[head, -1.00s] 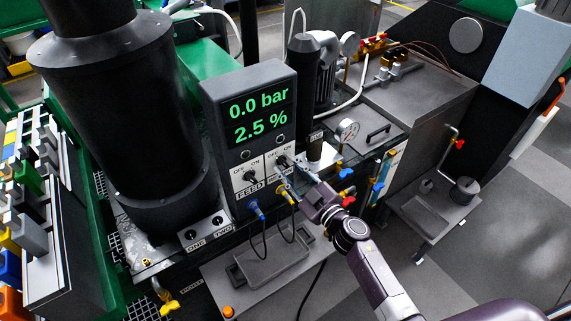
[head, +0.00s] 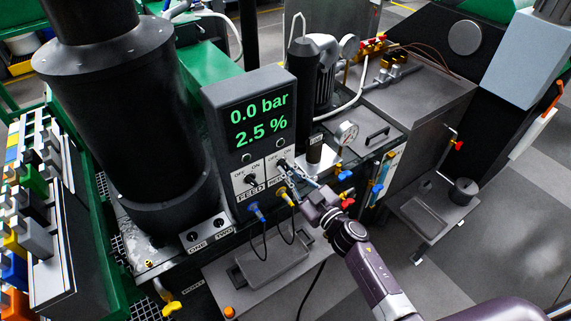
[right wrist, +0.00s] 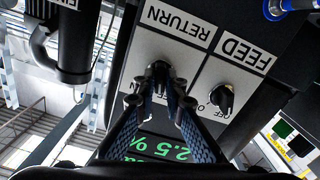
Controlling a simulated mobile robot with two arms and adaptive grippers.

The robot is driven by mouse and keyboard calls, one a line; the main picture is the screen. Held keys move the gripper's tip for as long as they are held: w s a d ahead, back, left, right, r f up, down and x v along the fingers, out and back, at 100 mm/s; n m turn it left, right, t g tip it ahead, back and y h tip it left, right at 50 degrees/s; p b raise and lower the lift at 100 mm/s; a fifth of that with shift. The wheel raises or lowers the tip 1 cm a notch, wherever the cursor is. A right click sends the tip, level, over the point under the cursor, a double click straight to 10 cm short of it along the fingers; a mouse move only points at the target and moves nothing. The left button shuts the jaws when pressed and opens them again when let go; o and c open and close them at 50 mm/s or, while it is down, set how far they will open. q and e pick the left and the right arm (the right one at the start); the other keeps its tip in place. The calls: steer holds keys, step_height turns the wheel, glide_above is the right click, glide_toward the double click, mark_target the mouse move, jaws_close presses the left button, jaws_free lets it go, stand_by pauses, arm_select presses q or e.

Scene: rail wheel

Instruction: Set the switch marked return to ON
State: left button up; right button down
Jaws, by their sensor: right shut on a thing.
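The control box (head: 224,112) has a lit display and two black rotary switches, each on a white plate marked OFF and ON. The RETURN switch (right wrist: 158,68) is the right one in the head view and the left one in the inverted right wrist view. My right gripper (head: 287,171) is at its knob; in the right wrist view its fingertips (right wrist: 160,84) close around the knob from both sides. The fingers hide part of the plate and its OFF/ON marks, so I cannot tell the knob's setting. The FEED switch (head: 250,179) stands beside it, untouched. My left gripper is out of view.
A blue plug (head: 256,212) and a yellow plug (head: 286,197) with cables sit just below the switches. A large black cylinder (head: 130,120) stands left.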

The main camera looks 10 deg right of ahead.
steer(key=shift+m+p, duration=0.4)
steer(key=shift+m, duration=0.6)
steer(key=shift+r+m+p, duration=0.1)
steer(key=shift+m+p, duration=0.85)
steer(key=shift+m, duration=0.15)
steer(key=shift+m+p, duration=0.45)
steer(key=shift+m, duration=0.75)
